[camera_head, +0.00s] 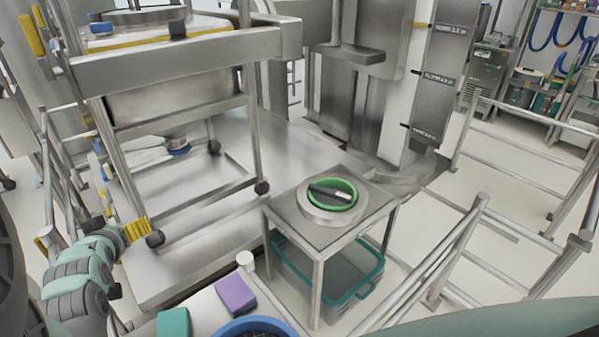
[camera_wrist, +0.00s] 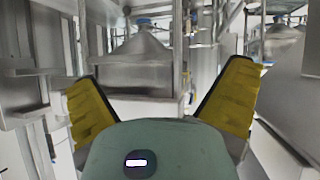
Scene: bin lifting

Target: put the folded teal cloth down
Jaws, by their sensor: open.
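The folded teal cloth (camera_head: 174,322) lies on a pale surface at the bottom edge of the head view, partly cut off by the frame. A folded purple cloth (camera_head: 236,294) lies to its right, apart from it. My gripper (camera_wrist: 163,75) is open, with its two yellow fingers spread wide and nothing between them. In the head view, the yellow fingers (camera_head: 135,230) show at the end of my arm, up and left of the teal cloth and clear of it. The teal cloth is not seen in the wrist view.
A blue round container (camera_head: 255,327) stands right of the cloths. A metal table (camera_head: 278,207) with a green-rimmed round vessel (camera_head: 333,194) stands beyond, a clear teal-rimmed bin (camera_head: 345,297) under it. A wheeled metal frame (camera_head: 180,130) stands close to my gripper. Railings run along the right.

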